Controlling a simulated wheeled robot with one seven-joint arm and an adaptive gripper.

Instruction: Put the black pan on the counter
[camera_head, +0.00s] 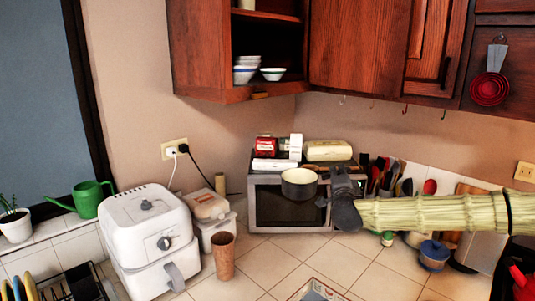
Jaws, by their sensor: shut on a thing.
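The black pan (299,191), dark outside with a pale inside, hangs upright above the counter (268,262), in front of the small oven. My gripper (336,182) reaches in from the right and is just to the right of the pan. It is shut on the pan, seemingly by the handle side; the dark fingers hide the exact grip. The pan looks clear of the tiled counter top.
The small oven (262,206) carries several packages on top. A white air fryer (148,235) and a brown cup (223,256) stand left. A blue lidded pot (434,254) and utensils (388,177) stand right. The middle tiles are clear.

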